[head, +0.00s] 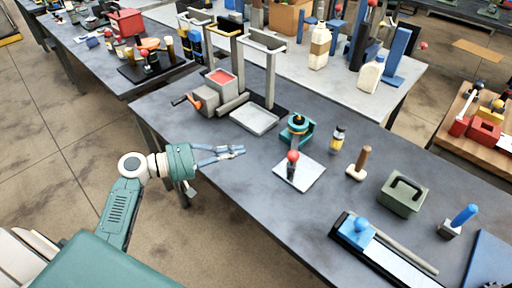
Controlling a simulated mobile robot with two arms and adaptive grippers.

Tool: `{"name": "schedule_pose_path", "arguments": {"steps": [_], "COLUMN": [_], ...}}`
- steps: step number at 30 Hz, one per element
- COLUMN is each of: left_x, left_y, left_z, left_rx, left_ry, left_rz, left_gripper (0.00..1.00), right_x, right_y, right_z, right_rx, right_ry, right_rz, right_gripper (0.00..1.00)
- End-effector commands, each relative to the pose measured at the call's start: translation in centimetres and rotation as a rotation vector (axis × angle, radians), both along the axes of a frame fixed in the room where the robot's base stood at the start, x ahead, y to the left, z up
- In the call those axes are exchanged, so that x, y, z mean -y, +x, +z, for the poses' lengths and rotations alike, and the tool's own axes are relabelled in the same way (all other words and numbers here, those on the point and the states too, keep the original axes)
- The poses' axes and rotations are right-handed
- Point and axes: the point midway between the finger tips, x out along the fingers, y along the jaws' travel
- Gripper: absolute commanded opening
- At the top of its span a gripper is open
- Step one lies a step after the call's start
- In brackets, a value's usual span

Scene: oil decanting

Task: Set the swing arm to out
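No part in view can be told for certain as the swing arm. A stand on the near table has two grey upright posts; one carries a dark crossbar (267,42) at its top, the other a similar bar (229,25). My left gripper (241,151) is at the table's left edge, below and left of the tray, apart from everything. Its fingertips lie close together, but whether it is open or shut is unclear; nothing shows between them. My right gripper is out of view.
A teal holder (297,133), a red-knobbed lever on a white plate (292,168), a small bottle (337,140) and a green block (402,195) stand right of my gripper.

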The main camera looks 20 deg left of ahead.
Motion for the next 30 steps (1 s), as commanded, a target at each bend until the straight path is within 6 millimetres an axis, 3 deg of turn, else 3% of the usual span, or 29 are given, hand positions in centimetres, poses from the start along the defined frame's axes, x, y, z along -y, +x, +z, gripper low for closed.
{"name": "schedule_pose_path", "arguments": {"steps": [6, 12, 21, 30], "left_x": [3.2, 6.1, 9.6, 9.8], "left_y": [3.2, 6.1, 5.9, 5.9], "left_z": [0.0, -0.7, -1.7, -2.0], "left_rx": [0.001, 0.001, -0.002, -0.001], "left_ry": [-0.004, -0.001, 0.000, 0.002], "left_rz": [-0.001, -0.001, -0.001, 0.000], "left_gripper": [0.00, 0.00, 0.00, 0.00], "right_x": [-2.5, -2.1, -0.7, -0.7], "right_y": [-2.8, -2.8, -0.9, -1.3], "right_z": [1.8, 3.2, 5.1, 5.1], "right_rx": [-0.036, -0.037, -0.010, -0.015], "right_ry": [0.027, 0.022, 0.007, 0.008], "right_rz": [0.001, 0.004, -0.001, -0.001], "right_gripper": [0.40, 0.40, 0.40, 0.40]}}
